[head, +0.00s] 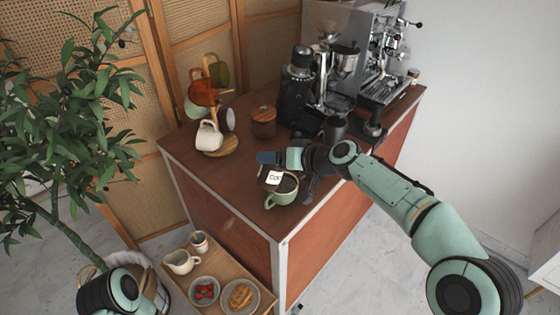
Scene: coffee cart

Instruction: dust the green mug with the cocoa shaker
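The green mug (281,198) stands upright on the cart top near its front edge, with dark drink in it. The cocoa shaker (275,177), with a white lettered label, is at the mug's rim on its back left side and partly covers the opening. My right gripper (270,160) reaches in from the right just behind the mug and appears shut on the shaker; its fingers are largely hidden. How far the shaker is tilted is hard to tell. Of my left arm only a link shows at the bottom left; its gripper is out of view.
A mug tree (219,146) with several mugs and a wooden-lidded jar (263,122) stand behind. A black grinder (296,90) and espresso machine (350,55) fill the back right. A lower shelf (225,262) holds a pitcher, cup and food bowls. The cart's front left top is clear.

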